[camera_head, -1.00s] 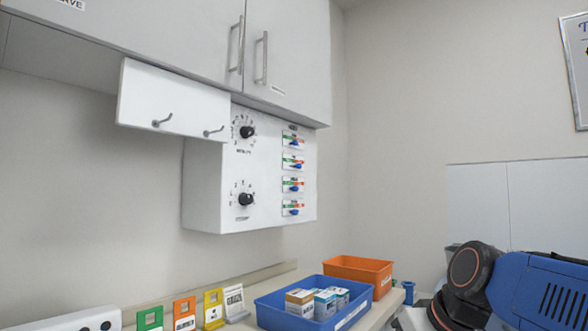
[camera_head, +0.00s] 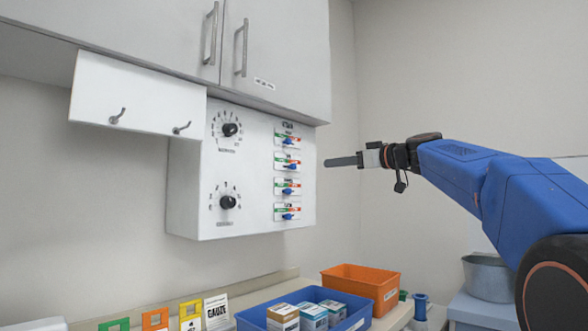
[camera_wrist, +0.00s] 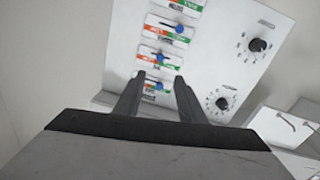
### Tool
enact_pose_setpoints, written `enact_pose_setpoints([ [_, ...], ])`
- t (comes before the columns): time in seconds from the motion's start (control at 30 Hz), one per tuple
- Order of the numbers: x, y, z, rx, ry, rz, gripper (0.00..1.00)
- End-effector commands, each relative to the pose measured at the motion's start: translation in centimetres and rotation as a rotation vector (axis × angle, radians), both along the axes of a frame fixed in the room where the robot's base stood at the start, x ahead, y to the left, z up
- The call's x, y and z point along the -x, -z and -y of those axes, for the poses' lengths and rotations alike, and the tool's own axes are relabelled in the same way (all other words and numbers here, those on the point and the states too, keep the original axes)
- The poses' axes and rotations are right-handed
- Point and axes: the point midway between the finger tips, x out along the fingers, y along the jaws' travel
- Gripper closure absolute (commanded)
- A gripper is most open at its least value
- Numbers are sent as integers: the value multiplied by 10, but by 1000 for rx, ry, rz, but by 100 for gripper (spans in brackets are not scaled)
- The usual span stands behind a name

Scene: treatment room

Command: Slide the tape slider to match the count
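A white wall panel (camera_head: 250,180) carries a column of several sliders with green, white and red strips and blue knobs. From the top, the first slider (camera_head: 287,138), second slider (camera_head: 287,163), third slider (camera_head: 287,187) and lowest slider (camera_head: 287,211) all show. Their labels are too small to read, so I cannot tell which is the tape slider. My gripper (camera_head: 328,162) is just right of the panel, near the second slider's height, and looks empty. In the wrist view my gripper (camera_wrist: 159,78) has its fingers apart, with a blue knob (camera_wrist: 159,86) seen between them. Contact is not visible.
Two black dials (camera_head: 230,129) (camera_head: 227,202) sit left of the sliders. A hook board (camera_head: 140,97) and cabinets (camera_head: 160,35) are above. Below are a blue bin (camera_head: 350,322) with several boxes, an orange bin (camera_head: 360,288) and a gauze card (camera_head: 216,310).

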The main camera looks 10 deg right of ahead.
Motion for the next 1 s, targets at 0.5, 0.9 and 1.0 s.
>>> enact_pose_setpoints([
  [0.5, -63, 1, -43, -1, -3, -1, 64],
  [0.9, -119, 1, -80, 0, -3, -2, 64],
  [1.0, -130, 0, -87, -1, -1, -1, 64],
])
